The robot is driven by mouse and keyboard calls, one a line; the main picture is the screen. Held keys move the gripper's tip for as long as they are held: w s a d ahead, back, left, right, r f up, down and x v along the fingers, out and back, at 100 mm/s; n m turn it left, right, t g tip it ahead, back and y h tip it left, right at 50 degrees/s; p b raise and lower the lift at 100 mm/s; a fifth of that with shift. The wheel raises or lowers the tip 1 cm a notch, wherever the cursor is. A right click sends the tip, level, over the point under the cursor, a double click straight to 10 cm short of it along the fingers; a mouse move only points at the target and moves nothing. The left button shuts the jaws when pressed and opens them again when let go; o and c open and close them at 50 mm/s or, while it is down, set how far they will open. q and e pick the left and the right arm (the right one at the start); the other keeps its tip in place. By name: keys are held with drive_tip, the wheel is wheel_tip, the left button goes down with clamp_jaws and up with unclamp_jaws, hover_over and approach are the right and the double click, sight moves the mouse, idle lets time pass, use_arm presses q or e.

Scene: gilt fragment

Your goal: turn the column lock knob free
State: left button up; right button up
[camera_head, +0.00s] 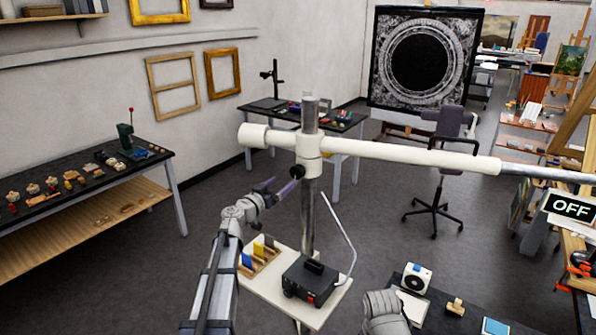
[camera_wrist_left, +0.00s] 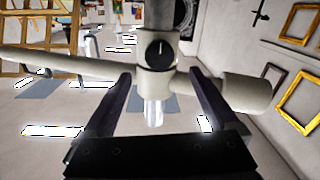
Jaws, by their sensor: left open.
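The lock knob (camera_wrist_left: 161,52) is a black round dial with a white line, upright in the left wrist view. It sits on the cream clamp collar (camera_head: 309,148) where the metal column (camera_head: 308,215) meets the long cream cross arm (camera_head: 400,152). In the head view the knob (camera_head: 295,199) is a small dark spot beside my left gripper. My left gripper (camera_head: 279,187) is open and empty. Its fingers, in the left wrist view (camera_wrist_left: 160,76), stand wide on either side of the collar, with the knob seen beyond their tips. My right gripper is not in view.
A small white table (camera_head: 262,292) with a black box (camera_head: 310,280) and upright coloured pieces stands under the column. A bent pale rod (camera_head: 342,235) rises beside it. A swivel chair (camera_head: 445,165) stands behind. Black-topped benches are at left and lower right.

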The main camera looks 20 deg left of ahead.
sight(295, 173)
use_arm(q)
drive_tip(key=x, duration=0.7)
drive_tip(key=shift+w+d, duration=0.15)
drive_tip(key=shift+w, duration=0.25)
drive_tip(key=c, duration=1.4)
